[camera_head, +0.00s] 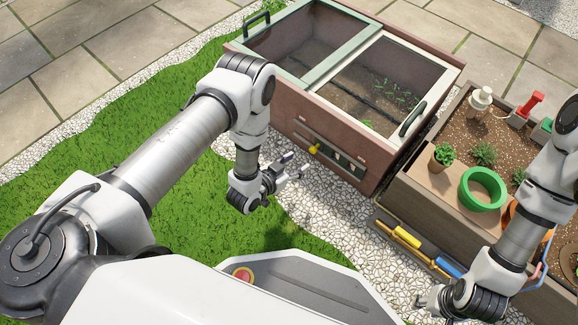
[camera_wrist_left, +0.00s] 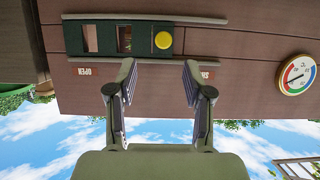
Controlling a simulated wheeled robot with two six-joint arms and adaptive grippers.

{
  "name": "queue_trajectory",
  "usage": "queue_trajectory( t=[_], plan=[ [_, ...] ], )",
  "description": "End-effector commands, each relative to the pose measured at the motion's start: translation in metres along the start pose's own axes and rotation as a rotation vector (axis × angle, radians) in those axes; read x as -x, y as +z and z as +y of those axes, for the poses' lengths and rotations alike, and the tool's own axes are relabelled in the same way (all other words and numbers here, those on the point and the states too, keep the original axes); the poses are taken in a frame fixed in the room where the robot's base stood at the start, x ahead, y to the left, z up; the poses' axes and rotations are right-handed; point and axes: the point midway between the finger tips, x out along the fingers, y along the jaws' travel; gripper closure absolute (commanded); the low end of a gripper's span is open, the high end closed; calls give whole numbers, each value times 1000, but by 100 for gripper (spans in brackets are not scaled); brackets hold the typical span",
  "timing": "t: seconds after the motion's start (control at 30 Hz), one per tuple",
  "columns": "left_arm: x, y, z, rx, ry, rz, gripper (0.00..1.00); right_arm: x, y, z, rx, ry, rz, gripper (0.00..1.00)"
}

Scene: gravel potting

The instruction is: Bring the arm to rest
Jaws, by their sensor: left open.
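My left arm comes in from the left in the head view, and its gripper (camera_head: 290,171) hangs over the gravel strip in front of the cold frame. The left wrist view shows its two fingers (camera_wrist_left: 158,85) apart with nothing between them. Beyond the fingers is the cold frame's front wall (camera_wrist_left: 230,95) with a sliding vent and a yellow knob (camera_wrist_left: 164,40). The fingers look clear of the knob. My right gripper (camera_head: 428,303) is low at the lower right of the head view, near the planter; its fingers are too small to read.
The cold frame (camera_head: 335,150) has two glazed lids with handles. A wooden planter (camera_head: 415,200) at right holds a green ring pot (camera_head: 483,188), a small potted succulent (camera_head: 442,156) and a red-handled item (camera_head: 530,104). Grass (camera_head: 120,150) lies at left. A dial (camera_wrist_left: 297,74) is on the wall.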

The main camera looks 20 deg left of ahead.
Motion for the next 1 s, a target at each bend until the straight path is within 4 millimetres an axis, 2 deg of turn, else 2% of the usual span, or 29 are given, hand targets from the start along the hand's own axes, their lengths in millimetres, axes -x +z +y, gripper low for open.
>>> queue_trajectory(
  t=[0.1,0.23,0.77,0.87,0.97,1.0],
  plan=[
    [25,0,0,1,0,-3,49,0,0,0,0,0,0,60],
    [38,0,1,0,2,0,49,0,0,0,0,0,0,60],
    [40,-1,1,-1,2,1,49,0,0,0,0,0,0,60],
    [39,-14,-1,-5,0,14,49,6,0,0,0,0,0,60],
    [39,-51,-8,-15,-7,47,49,23,0,0,0,0,-1,60],
    [43,-72,-11,-18,-13,56,49,33,0,0,1,0,-1,60]
  ],
)
